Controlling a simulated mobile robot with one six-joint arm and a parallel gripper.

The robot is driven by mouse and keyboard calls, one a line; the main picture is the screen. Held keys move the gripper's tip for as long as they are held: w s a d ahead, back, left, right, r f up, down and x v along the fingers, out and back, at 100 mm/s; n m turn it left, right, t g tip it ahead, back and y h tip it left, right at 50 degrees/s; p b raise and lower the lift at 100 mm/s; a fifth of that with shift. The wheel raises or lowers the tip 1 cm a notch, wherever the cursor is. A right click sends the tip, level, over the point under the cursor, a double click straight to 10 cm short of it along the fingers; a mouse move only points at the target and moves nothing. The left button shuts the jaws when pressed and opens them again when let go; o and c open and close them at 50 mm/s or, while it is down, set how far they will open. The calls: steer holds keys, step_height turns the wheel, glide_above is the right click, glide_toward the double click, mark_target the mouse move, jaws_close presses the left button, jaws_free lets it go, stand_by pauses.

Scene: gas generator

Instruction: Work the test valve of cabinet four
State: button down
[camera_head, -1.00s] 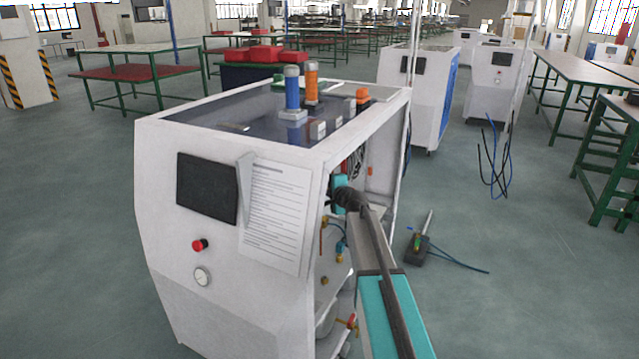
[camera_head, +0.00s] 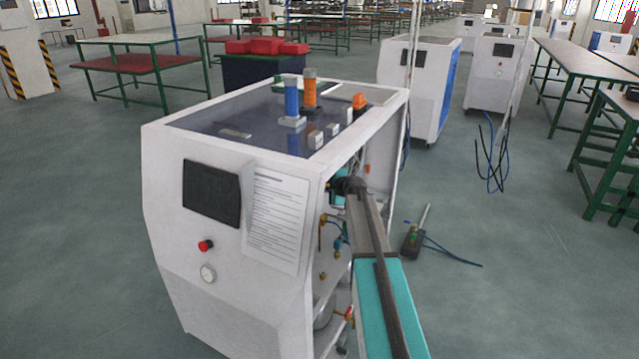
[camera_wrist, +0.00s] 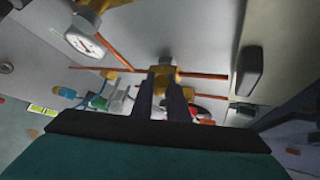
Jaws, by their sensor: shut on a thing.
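The white cabinet (camera_head: 250,210) stands in front of me, with its right side open. My arm reaches into that opening in the head view, where my gripper is hidden. In the wrist view my gripper (camera_wrist: 162,84) has its two dark fingers closed around a brass valve part (camera_wrist: 163,70). Copper pipes (camera_wrist: 202,76) run out to both sides of it. The fingers cover much of the valve, so I cannot tell its handle position. A round white gauge (camera_wrist: 85,43) sits at upper left in the wrist view.
A dark rounded block (camera_wrist: 250,70) is close right of my gripper. Blue and green fittings (camera_wrist: 98,100) lie to the left. A red-handled valve (camera_head: 347,315) sits low in the opening. A small device with a cable (camera_head: 413,240) stands on the floor to the right.

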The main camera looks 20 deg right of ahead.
steer(key=shift+w+r+g+y+p, duration=0.25)
steer(key=shift+r+p, duration=0.25)
steer(key=shift+p, duration=0.5)
steer(key=m+g+y+p, duration=0.1)
steer(key=p, duration=0.2)
steer(key=shift+w+r, duration=0.1)
steer(key=shift+r, duration=0.1)
steer(key=shift+d+f+g, duration=0.1)
steer(key=shift+d+g, duration=0.15)
steer(key=shift+d, duration=0.1)
steer(key=c, duration=1.7)
jaws_free()
steer(key=shift+c, duration=0.2)
